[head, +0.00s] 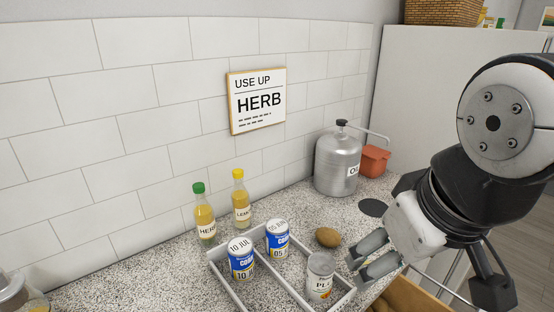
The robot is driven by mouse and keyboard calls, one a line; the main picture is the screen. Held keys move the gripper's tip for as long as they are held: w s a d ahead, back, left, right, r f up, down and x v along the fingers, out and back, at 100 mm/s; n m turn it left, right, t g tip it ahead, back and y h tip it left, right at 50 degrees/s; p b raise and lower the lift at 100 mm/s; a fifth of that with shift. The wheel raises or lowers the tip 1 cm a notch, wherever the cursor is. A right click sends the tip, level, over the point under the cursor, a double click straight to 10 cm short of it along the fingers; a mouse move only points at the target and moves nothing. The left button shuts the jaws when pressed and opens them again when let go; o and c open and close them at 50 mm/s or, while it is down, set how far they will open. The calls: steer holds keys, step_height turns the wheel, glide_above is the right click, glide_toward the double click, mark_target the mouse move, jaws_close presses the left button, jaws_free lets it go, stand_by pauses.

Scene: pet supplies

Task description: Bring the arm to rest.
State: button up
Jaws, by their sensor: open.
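My gripper (362,263) is at the lower right in the head view, over the front edge of the counter. Its two grey fingers point left and are apart, with nothing between them. The fingertips are to the right of a white-labelled can (320,276) and near a brown potato-like object (328,237); they look apart from both. My arm comes in from the right and bends down to the gripper.
A grey divided tray (222,281) holds two blue cans (241,260) and the white-labelled can. Two bottles (204,218) stand behind it. A metal canister (337,163) and an orange container (374,160) stand farther back. An open drawer (407,296) shows below my gripper.

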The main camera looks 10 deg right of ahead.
steer(key=shift+s+d+m, duration=0.45)
steer(key=shift+s+m, duration=0.05)
steer(key=shift+m, duration=0.5)
